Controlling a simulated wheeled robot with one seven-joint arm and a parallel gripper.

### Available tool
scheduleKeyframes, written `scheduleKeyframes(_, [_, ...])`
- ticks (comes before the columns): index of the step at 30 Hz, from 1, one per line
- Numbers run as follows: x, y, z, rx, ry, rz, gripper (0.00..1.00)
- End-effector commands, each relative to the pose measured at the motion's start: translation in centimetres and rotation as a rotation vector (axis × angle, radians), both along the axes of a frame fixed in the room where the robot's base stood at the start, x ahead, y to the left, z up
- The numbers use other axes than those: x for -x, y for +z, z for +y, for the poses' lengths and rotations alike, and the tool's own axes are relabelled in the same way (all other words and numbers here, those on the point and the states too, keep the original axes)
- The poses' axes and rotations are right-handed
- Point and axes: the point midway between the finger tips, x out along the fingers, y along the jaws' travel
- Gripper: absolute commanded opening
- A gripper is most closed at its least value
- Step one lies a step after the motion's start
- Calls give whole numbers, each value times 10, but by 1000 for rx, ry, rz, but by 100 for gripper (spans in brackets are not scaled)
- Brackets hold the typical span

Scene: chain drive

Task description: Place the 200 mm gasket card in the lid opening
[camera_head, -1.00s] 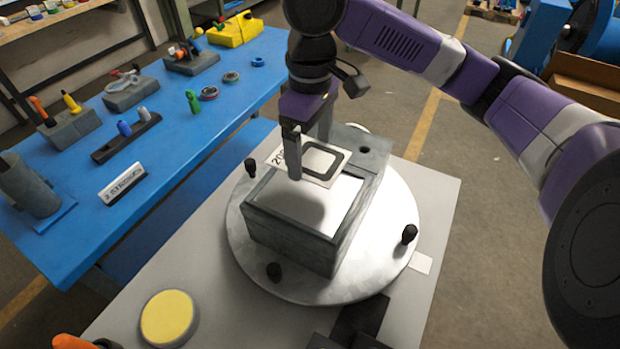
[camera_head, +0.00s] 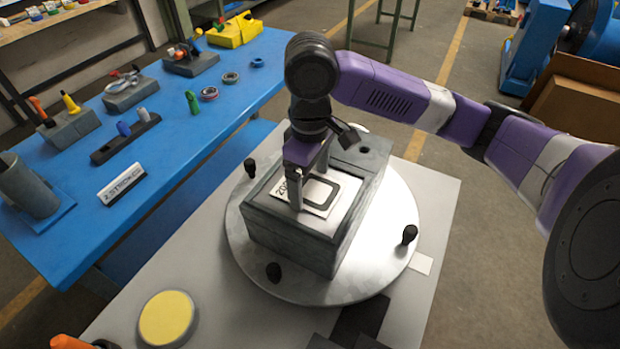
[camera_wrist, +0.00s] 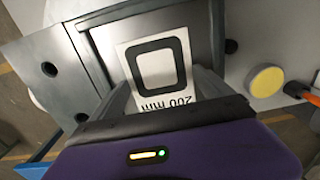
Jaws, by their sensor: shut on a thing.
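The gasket card (camera_head: 318,191) is white with a black rounded-square outline and the print "200". In the wrist view the card (camera_wrist: 165,68) shows "200 mm" nearest my gripper. My gripper (camera_head: 297,200) points down and is shut on the card, with one finger at each side; it also shows in the wrist view (camera_wrist: 165,98). The card is in or just over the lid opening (camera_head: 278,206) of the grey box (camera_head: 290,243). I cannot tell whether it touches the opening's floor. Part of the card is hidden behind the fingers.
The box stands on a round metal plate (camera_head: 385,250) with several black knobs. A yellow round pad (camera_head: 166,318) lies at the front left of the grey table. A blue bench (camera_head: 170,160) with tools and holders stands at the left.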

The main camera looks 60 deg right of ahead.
Motion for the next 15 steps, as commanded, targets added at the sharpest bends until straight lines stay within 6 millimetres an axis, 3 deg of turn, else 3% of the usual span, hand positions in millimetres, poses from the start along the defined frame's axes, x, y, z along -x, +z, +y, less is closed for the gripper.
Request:
scheduleKeyframes(3, [0, -4, 0, 0, 0, 0, 51])
scheduleKeyframes(4, [0, -3, 0, 0, 0, 0, 94])
scheduleKeyframes(5, [0, -3, 0, 0, 0, 0, 100])
scheduleKeyframes(15, [0, 3, 0, 1, 0, 0, 100])
